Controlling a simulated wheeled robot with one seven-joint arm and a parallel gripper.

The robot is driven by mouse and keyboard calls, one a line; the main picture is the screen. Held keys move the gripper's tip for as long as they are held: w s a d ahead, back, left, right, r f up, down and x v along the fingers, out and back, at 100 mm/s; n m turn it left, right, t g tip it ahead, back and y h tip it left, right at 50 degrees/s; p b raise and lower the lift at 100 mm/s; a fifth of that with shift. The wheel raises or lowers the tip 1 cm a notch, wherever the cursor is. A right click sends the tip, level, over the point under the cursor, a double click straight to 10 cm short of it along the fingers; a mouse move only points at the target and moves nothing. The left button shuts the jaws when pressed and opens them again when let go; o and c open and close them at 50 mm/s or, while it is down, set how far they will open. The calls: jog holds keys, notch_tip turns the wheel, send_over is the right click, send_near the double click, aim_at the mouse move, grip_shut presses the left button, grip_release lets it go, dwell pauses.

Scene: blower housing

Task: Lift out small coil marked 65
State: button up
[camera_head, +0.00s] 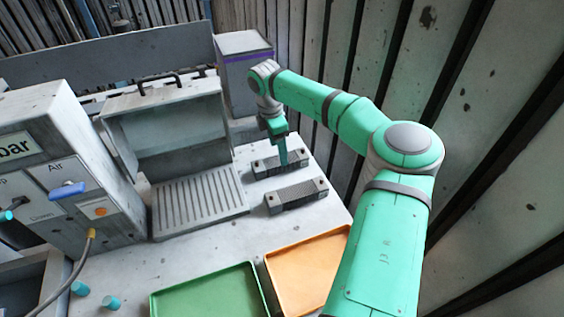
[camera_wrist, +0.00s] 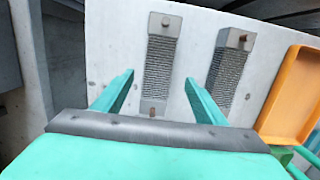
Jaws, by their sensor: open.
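Two small grey coils with ribbed middles and plain end blocks lie on the pale bench. In the head view the back coil (camera_head: 266,167) is right under my gripper (camera_head: 281,160), and the front coil (camera_head: 296,195) lies nearer the trays. In the wrist view the back coil (camera_wrist: 161,62) lies between the lines of my two open fingers, and the other coil (camera_wrist: 231,66) is to its right, beyond the right finger. My gripper (camera_wrist: 160,92) is open and holds nothing. No number 65 is readable on either coil.
An orange tray (camera_head: 345,236) and a green tray (camera_head: 157,302) lie at the front of the bench. An open grey housing (camera_head: 119,128) with a slatted lid stands left of the coils. A grey box with a purple stripe (camera_head: 232,63) stands behind. A ribbed wall rises at the right.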

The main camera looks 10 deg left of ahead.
jog(key=shift+s+f, duration=0.1)
jog(key=shift+f, duration=0.6)
jog(key=shift+w+d+f, duration=0.1)
jog(key=shift+w+f, duration=0.1)
jog(key=shift+f, duration=0.7)
jog(key=shift+w+d+f, duration=0.1)
jog(key=shift+w+f, duration=0.05)
jog(key=shift+f, duration=0.7)
jog(key=shift+w+d+f, duration=0.1)
jog(key=shift+w+f, duration=0.1)
jog(key=shift+f, duration=0.7)
jog(key=c, duration=1.3)
jog(key=shift+w, duration=0.1)
jog(key=shift+c, duration=0.9)
jog(key=shift+d+r, duration=0.15)
jog(key=shift+r, duration=0.35)
notch_tip(320, 180, up, 27)
jog(key=shift+a, duration=0.25)
